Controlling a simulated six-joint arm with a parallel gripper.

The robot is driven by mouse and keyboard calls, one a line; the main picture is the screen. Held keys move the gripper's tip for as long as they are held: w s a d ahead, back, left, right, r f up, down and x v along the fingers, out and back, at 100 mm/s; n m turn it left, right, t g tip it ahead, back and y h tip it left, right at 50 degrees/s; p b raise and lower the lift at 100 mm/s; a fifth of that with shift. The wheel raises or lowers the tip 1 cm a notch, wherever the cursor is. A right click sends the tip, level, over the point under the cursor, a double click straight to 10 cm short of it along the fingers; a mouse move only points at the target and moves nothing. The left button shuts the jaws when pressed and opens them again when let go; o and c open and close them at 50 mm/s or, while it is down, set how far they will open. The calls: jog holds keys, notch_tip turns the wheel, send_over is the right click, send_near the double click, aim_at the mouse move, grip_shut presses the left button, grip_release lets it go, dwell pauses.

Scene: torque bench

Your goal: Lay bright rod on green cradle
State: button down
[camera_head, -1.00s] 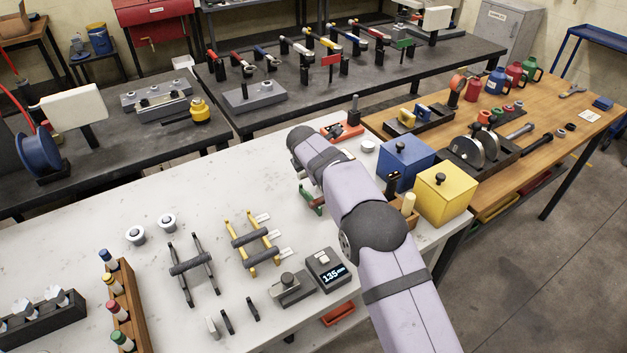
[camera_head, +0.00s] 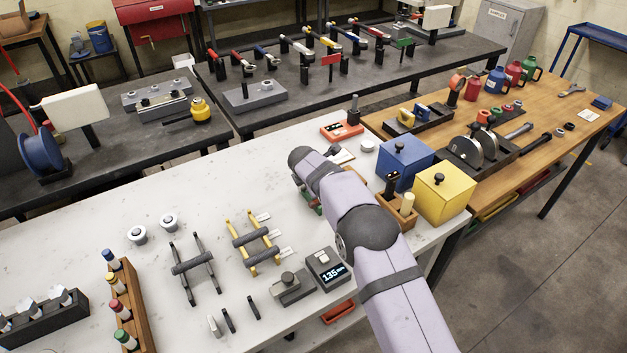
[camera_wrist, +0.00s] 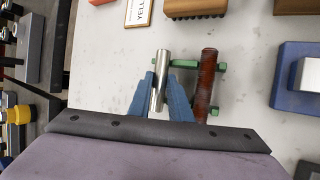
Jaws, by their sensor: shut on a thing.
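In the wrist view, the bright rod (camera_wrist: 160,72) is a shiny silver cylinder pinched between the blue fingers of my gripper (camera_wrist: 160,95). It lies lengthwise in the picture, over or beside the left part of the green cradle (camera_wrist: 184,63). I cannot tell whether it touches the cradle. A dark red-brown rod (camera_wrist: 207,78) lies across the cradle's right part, parallel to the bright rod and apart from it. The fingers hide part of the cradle. In the head view, my arm hides the gripper, the bright rod and most of the green cradle (camera_head: 313,204).
Blue (camera_head: 405,160) and yellow (camera_head: 444,193) boxes stand close on the right. An orange block (camera_head: 341,131) lies behind.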

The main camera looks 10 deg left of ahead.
jog(key=shift+f, duration=0.2)
jog(key=c, duration=1.6)
grip_release()
jog(key=shift+f, duration=0.1)
jog(key=shift+c, duration=0.2)
jog(key=shift+r, duration=0.4)
jog(key=b+v, duration=0.3)
jog(key=v, duration=0.8)
jog(key=shift+s+r, duration=0.3)
